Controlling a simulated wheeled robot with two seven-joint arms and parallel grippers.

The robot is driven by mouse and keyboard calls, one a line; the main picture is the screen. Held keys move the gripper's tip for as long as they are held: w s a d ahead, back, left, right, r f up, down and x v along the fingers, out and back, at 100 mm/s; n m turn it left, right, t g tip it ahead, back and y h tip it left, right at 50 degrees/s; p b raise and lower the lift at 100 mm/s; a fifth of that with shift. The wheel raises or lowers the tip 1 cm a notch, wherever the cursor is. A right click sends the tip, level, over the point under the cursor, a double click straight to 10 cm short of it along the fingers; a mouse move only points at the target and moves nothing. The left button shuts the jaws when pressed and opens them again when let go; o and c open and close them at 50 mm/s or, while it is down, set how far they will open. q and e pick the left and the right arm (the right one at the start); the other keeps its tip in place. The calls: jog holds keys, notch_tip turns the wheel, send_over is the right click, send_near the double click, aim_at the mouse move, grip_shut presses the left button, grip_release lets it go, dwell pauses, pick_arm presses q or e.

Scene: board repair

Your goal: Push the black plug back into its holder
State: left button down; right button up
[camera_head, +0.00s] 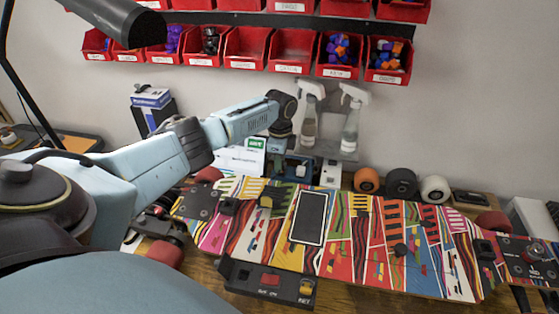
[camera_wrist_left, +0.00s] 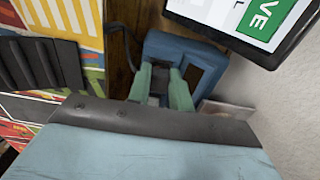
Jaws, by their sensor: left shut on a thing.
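My left gripper (camera_head: 277,168) reaches down behind the back edge of the patterned board, at a blue device by the wall. In the left wrist view its two pale green fingers (camera_wrist_left: 161,88) are close together in front of the blue holder (camera_wrist_left: 160,45). They are shut on a small dark thing, which I take to be the black plug (camera_wrist_left: 160,80); it is mostly hidden between them. I cannot tell how far it sits in the holder. My right gripper is not in view.
The colourful skateboard (camera_head: 375,265) fills the bench front, with a black switch box (camera_head: 268,282) before it. Spray bottles (camera_head: 310,115) and wheels (camera_head: 400,183) stand behind. A screen with a green label (camera_wrist_left: 265,20) is close beside the blue holder. Red bins (camera_head: 245,48) hang above.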

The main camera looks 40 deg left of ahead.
pick_arm(q)
jog(key=shift+f+b, duration=0.3)
jog(key=shift+f, duration=0.2)
dwell(0.6)
jog(key=c, duration=0.9)
grip_release()
jog(key=shift+r, duration=0.15)
jog(key=shift+r+p, duration=1.4)
jog(key=shift+p, duration=0.25)
jog(key=shift+r+p, duration=2.9)
jog(key=shift+r, duration=0.15)
